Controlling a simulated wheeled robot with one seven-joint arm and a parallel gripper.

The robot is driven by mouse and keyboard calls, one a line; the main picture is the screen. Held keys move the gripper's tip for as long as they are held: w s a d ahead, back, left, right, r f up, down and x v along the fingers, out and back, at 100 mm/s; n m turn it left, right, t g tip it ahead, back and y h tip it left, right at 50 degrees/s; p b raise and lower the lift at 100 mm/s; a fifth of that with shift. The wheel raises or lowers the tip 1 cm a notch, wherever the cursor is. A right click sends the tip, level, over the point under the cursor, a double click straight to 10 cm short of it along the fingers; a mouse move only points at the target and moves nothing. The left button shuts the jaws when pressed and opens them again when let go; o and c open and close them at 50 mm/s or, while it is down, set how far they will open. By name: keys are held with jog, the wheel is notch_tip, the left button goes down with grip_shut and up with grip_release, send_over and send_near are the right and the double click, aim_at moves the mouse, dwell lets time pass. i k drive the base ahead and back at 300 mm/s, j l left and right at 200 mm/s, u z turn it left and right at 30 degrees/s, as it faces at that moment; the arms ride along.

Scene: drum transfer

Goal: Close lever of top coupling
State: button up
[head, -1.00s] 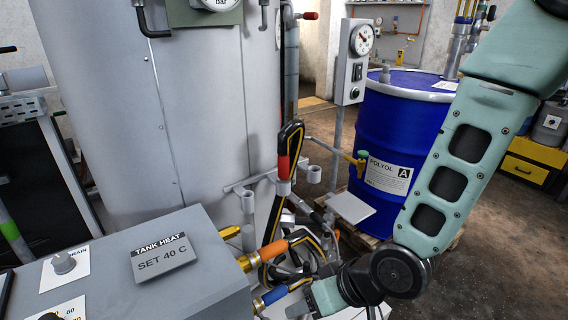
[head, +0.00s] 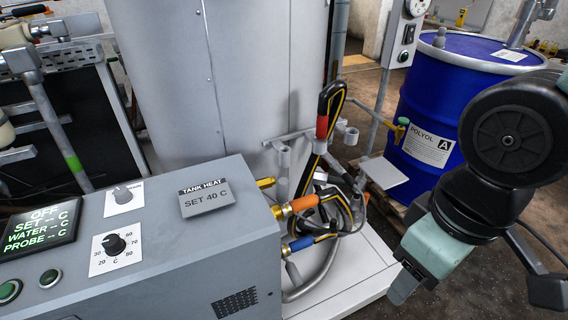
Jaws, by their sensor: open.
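The top coupling with the orange collar (head: 304,203) sits on the right side of the grey heater box, with a black and yellow hose running from it. A lever cannot be made out clearly on it. A lower coupling with a blue collar (head: 300,244) sits beneath it, also with a hose. My gripper (head: 400,290) is at the lower right, pointing down, to the right of the couplings and apart from them. Its fingers show only partly, and I see nothing held in it.
The grey heater box (head: 150,275) with knobs and a screen fills the lower left. A hose with a red collar (head: 322,126) hangs on a holder by the tank (head: 220,80). A blue drum (head: 440,100) stands behind my arm. White floor plate (head: 350,275) lies below the couplings.

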aim_at(283, 183)
jog(key=l+u, duration=0.5)
jog(key=k+l+u, duration=0.2)
jog(key=u, duration=0.3)
jog(key=i+j, duration=0.25)
jog(key=i, duration=0.2)
jog(key=i+j, duration=0.3)
jog(key=i, duration=0.2)
